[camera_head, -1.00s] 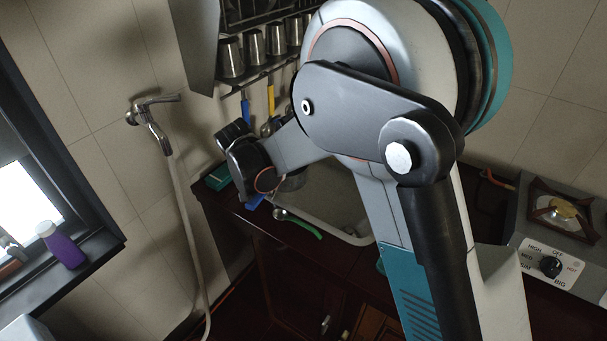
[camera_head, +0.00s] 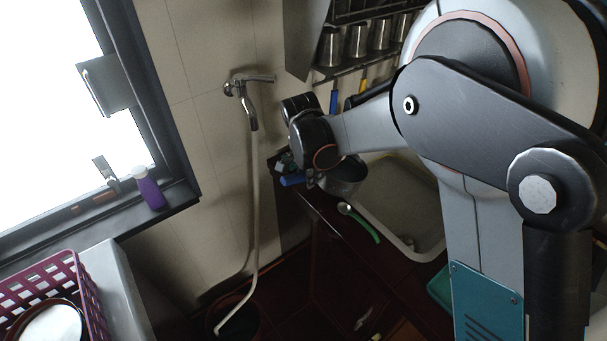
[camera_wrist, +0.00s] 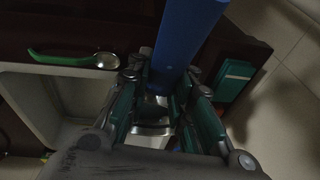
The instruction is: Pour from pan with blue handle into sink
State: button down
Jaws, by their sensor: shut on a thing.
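The blue handle (camera_wrist: 187,35) runs up between the fingers of my gripper (camera_wrist: 162,95) in the wrist view, and the gripper is shut on it. In the head view my gripper (camera_head: 309,178) is mostly hidden under my wrist. The blue handle (camera_head: 291,181) shows left of it. The pale sink (camera_head: 408,205) is set in the dark counter, partly covered by my arm.
A green-handled ladle (camera_head: 361,223) lies on the counter in front of the sink; it also shows in the wrist view (camera_wrist: 75,60). A teal box (camera_wrist: 233,77) sits right of the handle.

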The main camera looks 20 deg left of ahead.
jog(key=w+d+r+g+y+p, duration=0.1)
jog(key=w+d+r+y+p, duration=0.1)
jog(key=d, duration=0.4)
jog(key=shift+w+d+r+y+p, duration=0.15)
jog(key=shift+r+y+p, duration=0.15)
jog(key=shift+r+y, duration=0.4)
jog(key=shift+w+d+r+g, duration=0.1)
jog(key=shift+d+g, duration=0.05)
jog(key=shift+g, duration=0.15)
jog(key=shift+w+d+r+y, duration=0.2)
jog(key=shift+d+r+y, duration=0.15)
jog(key=shift+d+y, duration=0.15)
jog(key=shift+d, duration=0.1)
